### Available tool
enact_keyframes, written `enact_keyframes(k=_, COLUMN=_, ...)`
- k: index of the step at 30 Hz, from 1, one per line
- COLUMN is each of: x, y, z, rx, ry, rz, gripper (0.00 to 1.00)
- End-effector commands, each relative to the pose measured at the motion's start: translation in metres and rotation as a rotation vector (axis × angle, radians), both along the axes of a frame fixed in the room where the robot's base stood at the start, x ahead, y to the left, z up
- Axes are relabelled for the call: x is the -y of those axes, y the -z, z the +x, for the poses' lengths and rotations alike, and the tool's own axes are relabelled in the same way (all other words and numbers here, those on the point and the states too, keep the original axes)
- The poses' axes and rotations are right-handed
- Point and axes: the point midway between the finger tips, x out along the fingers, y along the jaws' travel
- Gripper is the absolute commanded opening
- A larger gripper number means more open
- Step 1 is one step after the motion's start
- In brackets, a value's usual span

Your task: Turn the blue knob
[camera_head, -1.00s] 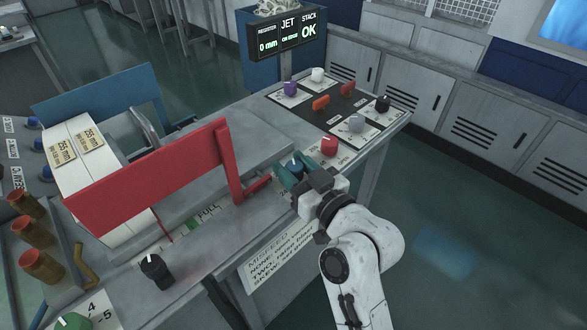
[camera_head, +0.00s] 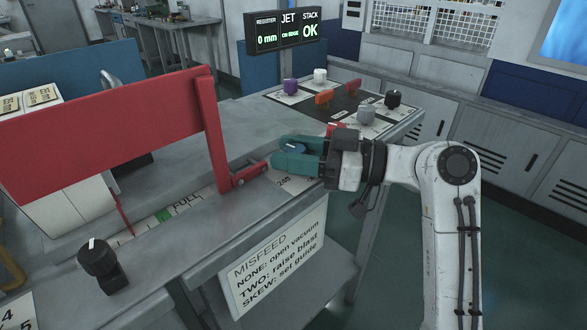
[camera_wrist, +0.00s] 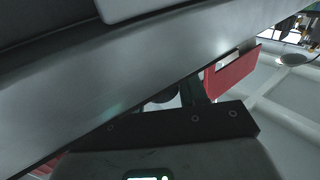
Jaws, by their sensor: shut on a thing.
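The blue knob (camera_head: 294,147) stands on the grey bench top near the right end of the red guide; only its top shows. My gripper (camera_head: 284,153) reaches in from the right, and its teal fingers are shut around the knob, hiding its sides.
A red guide (camera_head: 110,125) rises to the left of my gripper. A red knob (camera_head: 337,128) sits just behind it, partly hidden. A black knob (camera_head: 98,258) stands at front left. Purple (camera_head: 290,86), white (camera_head: 320,75), grey (camera_head: 366,113) and black (camera_head: 393,97) knobs stand farther back.

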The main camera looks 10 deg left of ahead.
Motion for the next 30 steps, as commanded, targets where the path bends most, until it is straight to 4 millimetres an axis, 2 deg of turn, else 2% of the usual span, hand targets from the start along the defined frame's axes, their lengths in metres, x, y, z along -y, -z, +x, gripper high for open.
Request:
enact_keyframes(k=9, x=0.0001, y=0.0023, z=0.0001, rx=-0.004, ry=-0.117, rz=-0.001, gripper=0.12)
enact_keyframes(k=25, x=-0.0003, y=0.0015, z=-0.0002, rx=-0.005, ry=-0.139, rz=-0.002, gripper=0.12)
enact_keyframes(k=26, x=-0.0003, y=0.0015, z=-0.0002, rx=-0.005, ry=-0.139, rz=-0.002, gripper=0.44)
enact_keyframes(k=30, x=-0.0004, y=0.0012, z=-0.0002, rx=-0.004, ry=-0.138, rz=-0.001, gripper=0.58)
